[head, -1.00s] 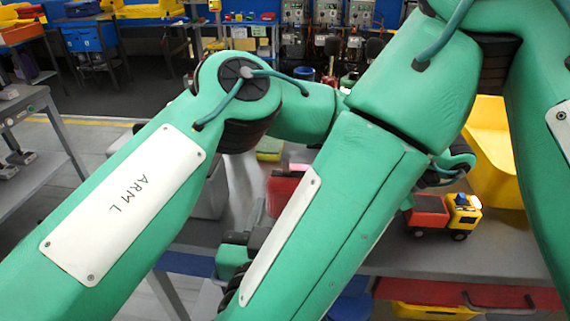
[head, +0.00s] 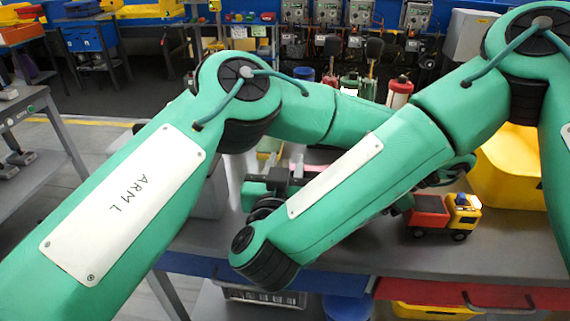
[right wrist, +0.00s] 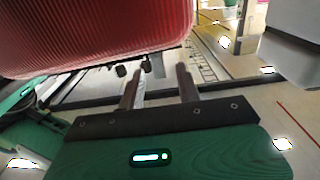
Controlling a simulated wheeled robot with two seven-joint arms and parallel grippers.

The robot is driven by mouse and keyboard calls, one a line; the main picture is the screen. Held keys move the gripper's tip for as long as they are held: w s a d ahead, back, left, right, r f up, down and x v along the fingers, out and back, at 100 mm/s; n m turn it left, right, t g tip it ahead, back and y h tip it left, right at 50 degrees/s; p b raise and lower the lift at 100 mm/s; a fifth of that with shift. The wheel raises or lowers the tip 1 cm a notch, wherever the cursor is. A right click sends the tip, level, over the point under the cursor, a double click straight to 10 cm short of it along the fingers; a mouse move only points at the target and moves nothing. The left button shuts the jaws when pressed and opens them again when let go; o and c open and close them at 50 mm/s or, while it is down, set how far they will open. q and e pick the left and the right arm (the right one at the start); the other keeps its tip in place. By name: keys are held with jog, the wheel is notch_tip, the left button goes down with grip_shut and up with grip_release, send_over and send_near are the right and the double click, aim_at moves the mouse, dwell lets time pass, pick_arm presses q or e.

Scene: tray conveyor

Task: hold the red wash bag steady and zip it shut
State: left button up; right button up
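The red wash bag shows only as a small red patch in the head view (head: 313,169), mostly hidden behind my right forearm. In the right wrist view the bag (right wrist: 95,35) fills the upper left, with a dark seam along its lower edge. My right gripper (right wrist: 157,78) is open and empty, its two fingers apart just below that edge. Small dark parts hang between the fingertips and the bag; I cannot tell what they are. In the head view the right gripper (head: 280,178) is left of the bag. My left gripper is mostly hidden behind my right forearm; its state cannot be seen.
A toy truck (head: 430,217) with a red bed and yellow cab stands on the grey table (head: 400,256), right of my arms. A yellow bin (head: 510,175) is behind it. A red drawer front (head: 440,290) is below the table edge. My forearms cross over the table.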

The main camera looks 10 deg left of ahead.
grip_shut()
jog(key=d, duration=1.5)
jog(key=shift+w, duration=0.1)
grip_release()
jog(key=shift+a, duration=0.2)
